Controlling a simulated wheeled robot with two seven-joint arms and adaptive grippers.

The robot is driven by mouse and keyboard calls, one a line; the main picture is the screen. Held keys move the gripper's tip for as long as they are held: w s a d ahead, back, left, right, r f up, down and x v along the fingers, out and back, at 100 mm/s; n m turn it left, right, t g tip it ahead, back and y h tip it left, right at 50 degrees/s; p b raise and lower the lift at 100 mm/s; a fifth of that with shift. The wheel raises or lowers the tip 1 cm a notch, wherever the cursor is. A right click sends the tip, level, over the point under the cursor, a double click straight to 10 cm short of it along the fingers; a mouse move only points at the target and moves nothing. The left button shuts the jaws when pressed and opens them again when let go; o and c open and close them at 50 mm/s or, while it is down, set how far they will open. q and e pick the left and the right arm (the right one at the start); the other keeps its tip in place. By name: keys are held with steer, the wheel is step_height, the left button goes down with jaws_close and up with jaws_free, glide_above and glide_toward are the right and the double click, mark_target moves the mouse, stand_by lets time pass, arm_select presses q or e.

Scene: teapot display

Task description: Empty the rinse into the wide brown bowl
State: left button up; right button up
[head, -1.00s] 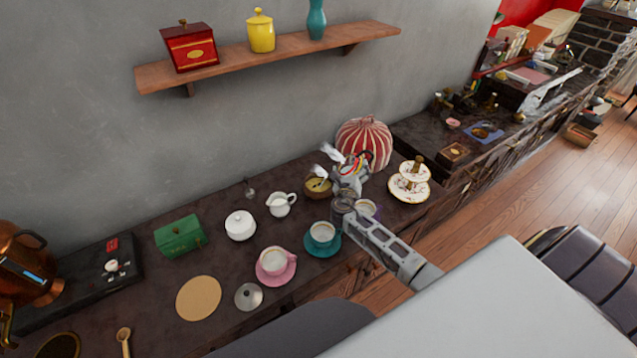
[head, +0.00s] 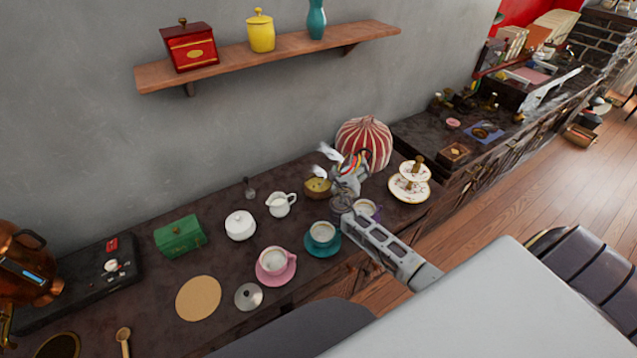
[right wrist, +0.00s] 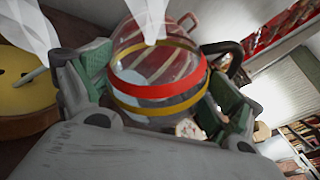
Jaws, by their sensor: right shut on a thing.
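My right gripper (head: 346,190) is shut on a clear glass pot with red and yellow bands. The pot (right wrist: 160,75) sits between the two fingers in the right wrist view, and white steam shows in front of it. In the head view the pot (head: 353,168) is partly hidden by the gripper, just right of the wide brown bowl (head: 318,188). The bowl has a yellowish top with dark marks; it also shows at the left edge of the right wrist view (right wrist: 22,95). I cannot tell whether liquid is flowing. My left gripper is not in view.
A red-and-white striped dome (head: 364,142) stands behind the pot, and a tiered plate stand (head: 410,190) to its right. A purple cup (head: 366,208), teal cup (head: 322,234), pink cup (head: 273,260) and white jug (head: 280,204) stand nearby. A wall shelf (head: 270,55) hangs above.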

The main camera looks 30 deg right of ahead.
mark_target(359, 176)
steer(key=shift+w+a+r+n+h, duration=0.2)
steer(key=shift+a+r+n+h, duration=0.15)
steer(key=shift+r+n, duration=0.3)
stand_by(0.9)
steer(key=shift+s+d+f+m, duration=0.1)
steer(key=shift+d+f+m, duration=0.1)
steer(key=shift+f+m, duration=0.15)
steer(key=shift+s+d+f+m+y, duration=0.2)
steer(key=shift+d+f+m+y, duration=0.15)
steer(key=shift+f+m, duration=0.2)
steer(key=shift+s+d+f+m+y, duration=0.15)
steer(key=shift+d+f+m+y, duration=0.05)
steer(key=shift+d+f+m, duration=0.3)
steer(key=shift+s+d+m+y+p, duration=0.3)
steer(key=shift+s+d+m+p, duration=0.15)
steer(key=shift+d+m+p, duration=0.45)
steer(key=shift+f, duration=0.1)
steer(key=shift+f, duration=0.1)
